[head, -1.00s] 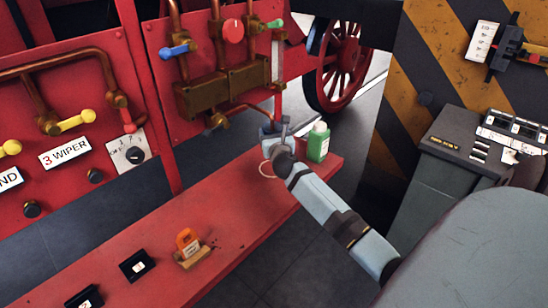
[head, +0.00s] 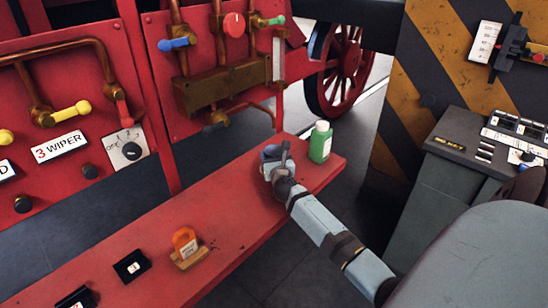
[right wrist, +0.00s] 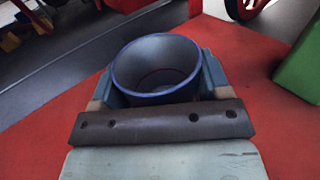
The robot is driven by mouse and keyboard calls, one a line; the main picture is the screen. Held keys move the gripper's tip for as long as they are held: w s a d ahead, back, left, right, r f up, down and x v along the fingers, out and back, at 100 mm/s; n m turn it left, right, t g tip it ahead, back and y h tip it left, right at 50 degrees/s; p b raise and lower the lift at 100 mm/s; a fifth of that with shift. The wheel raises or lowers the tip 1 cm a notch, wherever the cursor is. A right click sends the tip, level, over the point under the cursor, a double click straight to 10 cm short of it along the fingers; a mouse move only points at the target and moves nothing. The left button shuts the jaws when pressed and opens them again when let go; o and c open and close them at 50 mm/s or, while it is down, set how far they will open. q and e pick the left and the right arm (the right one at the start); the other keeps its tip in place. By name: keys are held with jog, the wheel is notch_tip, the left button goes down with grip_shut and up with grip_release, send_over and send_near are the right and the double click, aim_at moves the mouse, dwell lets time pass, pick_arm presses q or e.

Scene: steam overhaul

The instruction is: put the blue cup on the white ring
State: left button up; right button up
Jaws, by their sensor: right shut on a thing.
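The blue cup (head: 269,153) is at the far right part of the red bench, left of the green bottle. My right gripper (head: 276,160) is shut on it. In the right wrist view the blue cup (right wrist: 157,70) is upright, with its open rim facing up, between the two fingers of the right gripper (right wrist: 157,88). It is low over the bench top; I cannot tell whether it touches anything beneath. The white ring does not show now; the cup and gripper cover the area where a pale ring showed earlier. My left gripper is out of view.
A green bottle (head: 320,143) with a white cap stands close to the right of the cup. An orange-and-white item (head: 186,242) on a wooden block and black tiles (head: 132,264) lie nearer on the red bench (head: 225,208). The bench between is clear.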

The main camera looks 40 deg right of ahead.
jog(key=o, duration=1)
jog(key=shift+f, duration=0.1)
jog(key=shift+r, duration=0.25)
jog(key=p+v, duration=0.1)
jog(key=v, duration=1.1)
jog(key=shift+f, duration=0.15)
